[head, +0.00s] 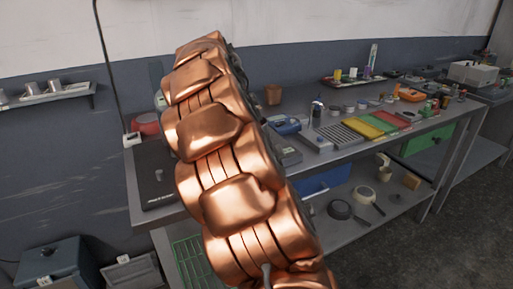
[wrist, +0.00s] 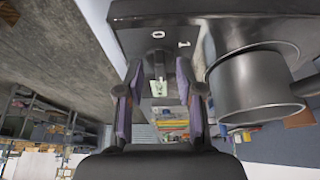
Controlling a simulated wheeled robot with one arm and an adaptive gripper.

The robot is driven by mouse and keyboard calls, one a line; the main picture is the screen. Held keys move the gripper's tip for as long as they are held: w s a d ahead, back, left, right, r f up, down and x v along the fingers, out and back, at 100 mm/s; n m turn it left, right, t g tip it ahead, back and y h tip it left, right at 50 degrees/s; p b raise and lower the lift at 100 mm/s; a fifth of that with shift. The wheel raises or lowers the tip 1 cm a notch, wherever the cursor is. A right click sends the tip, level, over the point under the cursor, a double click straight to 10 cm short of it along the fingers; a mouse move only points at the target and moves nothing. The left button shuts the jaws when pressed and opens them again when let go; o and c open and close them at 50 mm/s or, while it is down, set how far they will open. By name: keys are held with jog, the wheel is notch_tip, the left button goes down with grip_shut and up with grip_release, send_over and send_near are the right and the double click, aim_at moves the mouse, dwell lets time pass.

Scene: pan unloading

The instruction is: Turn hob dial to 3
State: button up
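The black hob (head: 155,195) lies on the left end of the workbench, partly hidden behind my copper arm. In the wrist view its dark edge (wrist: 135,12) fills the top, with a white 0 and 1 printed on it. The small grey dial (wrist: 158,62) shows between my fingers; its pointer setting cannot be read. My gripper (wrist: 160,75) is open, with a finger on each side of the dial and visible gaps. A dark metal pan (wrist: 258,88) stands on the right in the wrist view. My gripper is hidden in the head view.
A red pot (head: 146,123) stands behind the hob. The workbench (head: 340,150) carries several tools, trays and cups to the right. A lower shelf (head: 385,215) holds pans and a mug. The floor at the front right is clear.

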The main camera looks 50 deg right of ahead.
jog(key=v, duration=1.2)
jog(key=shift+d, duration=0.1)
dwell(0.9)
jog(key=s+a+f+n+g+y, duration=0.1)
jog(key=s+a+f+n+y, duration=0.1)
jog(key=s+a+f+n, duration=1.05)
jog(key=s+a+f+n+y, duration=0.2)
jog(key=s+a+f+n, duration=0.8)
jog(key=s+a, duration=0.55)
jog(key=s+p+v, duration=0.1)
jog(key=p+v, duration=1.2)
jog(key=v, duration=0.1)
jog(key=shift+d+r+t+p, duration=0.3)
jog(key=shift+r+t+p, duration=0.05)
jog(key=shift+t+p, duration=0.05)
